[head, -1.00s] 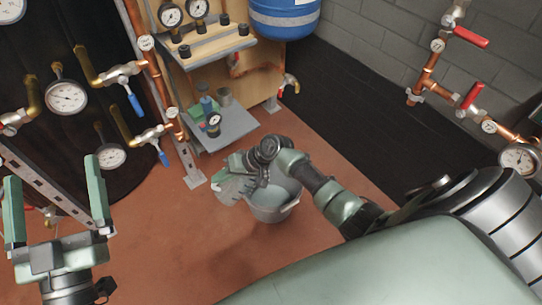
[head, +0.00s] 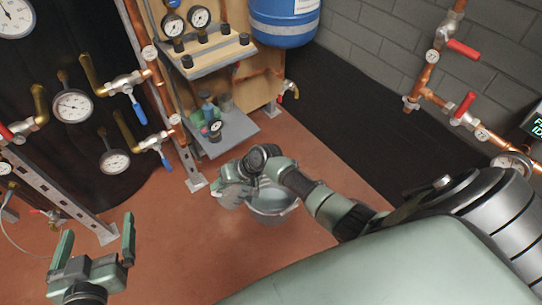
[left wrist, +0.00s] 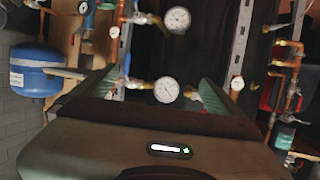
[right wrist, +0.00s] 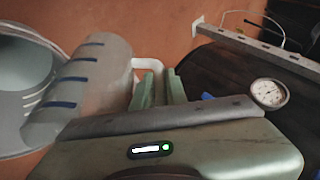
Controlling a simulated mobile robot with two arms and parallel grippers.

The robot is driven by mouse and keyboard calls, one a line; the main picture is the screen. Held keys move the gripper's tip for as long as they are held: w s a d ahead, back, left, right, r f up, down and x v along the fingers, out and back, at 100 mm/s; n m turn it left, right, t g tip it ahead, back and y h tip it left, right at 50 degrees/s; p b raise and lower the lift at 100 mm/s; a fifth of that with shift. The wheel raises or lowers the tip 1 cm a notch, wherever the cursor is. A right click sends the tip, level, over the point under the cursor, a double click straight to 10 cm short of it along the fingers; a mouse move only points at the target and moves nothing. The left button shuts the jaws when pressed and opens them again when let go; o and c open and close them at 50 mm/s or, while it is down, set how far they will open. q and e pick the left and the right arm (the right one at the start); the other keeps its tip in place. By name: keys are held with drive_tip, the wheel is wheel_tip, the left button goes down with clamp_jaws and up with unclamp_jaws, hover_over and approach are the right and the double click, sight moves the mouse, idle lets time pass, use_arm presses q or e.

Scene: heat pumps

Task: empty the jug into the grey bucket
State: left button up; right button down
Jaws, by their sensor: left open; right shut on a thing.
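The jug (head: 233,194) is a translucent vessel held at the left rim of the grey bucket (head: 272,208), which stands on the floor. In the right wrist view the jug (right wrist: 82,88) shows blue marks and a white handle, with the bucket (right wrist: 22,80) beside it at the left. My right gripper (right wrist: 160,88) is shut on the jug's handle. The jug's exact tilt and its contents cannot be made out. My right arm partly hides the jug and bucket in the head view. My left gripper (head: 95,242) is open and empty at the lower left, away from both.
A rack with a low grey shelf (head: 222,140) stands behind the bucket. Pipes with gauges (head: 73,105) and blue-handled valves are at the left. A blue tank (head: 283,22) hangs at the back. Red floor (head: 175,245) is clear left of the bucket.

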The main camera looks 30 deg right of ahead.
drive_tip(key=shift+a+f+h+p, duration=0.25)
drive_tip(key=shift+a+h+p, duration=0.4)
drive_tip(key=shift+p, duration=0.4)
drive_tip(key=a+f+n+h+p, duration=0.1)
drive_tip(key=a+f+n+h, duration=0.1)
drive_tip(key=a+f+h, duration=0.3)
use_arm(q)
drive_tip(key=s+a+f+g+y+p, duration=0.1)
drive_tip(key=s+a+f+g+p, duration=0.15)
drive_tip(key=s+f+g, duration=0.4)
drive_tip(key=s+a+f+g+y+p, duration=0.1)
drive_tip(key=s+a+f+g+y, duration=0.2)
drive_tip(key=s, duration=0.7)
wheel_tip(320, 180, down, 9)
drive_tip(key=w+g+h+p, duration=0.1)
drive_tip(key=w, duration=0.1)
drive_tip(key=shift+n+p, duration=0.3)
drive_tip(key=shift+p, duration=0.1)
use_arm(e)
drive_tip(key=shift+h, duration=0.45)
wheel_tip(320, 180, up, 6)
drive_tip(key=shift+w+d+f, duration=0.1)
drive_tip(key=shift+w+f, duration=0.05)
use_arm(q)
drive_tip(key=shift+d+g, duration=0.1)
drive_tip(key=shift+g, duration=0.15)
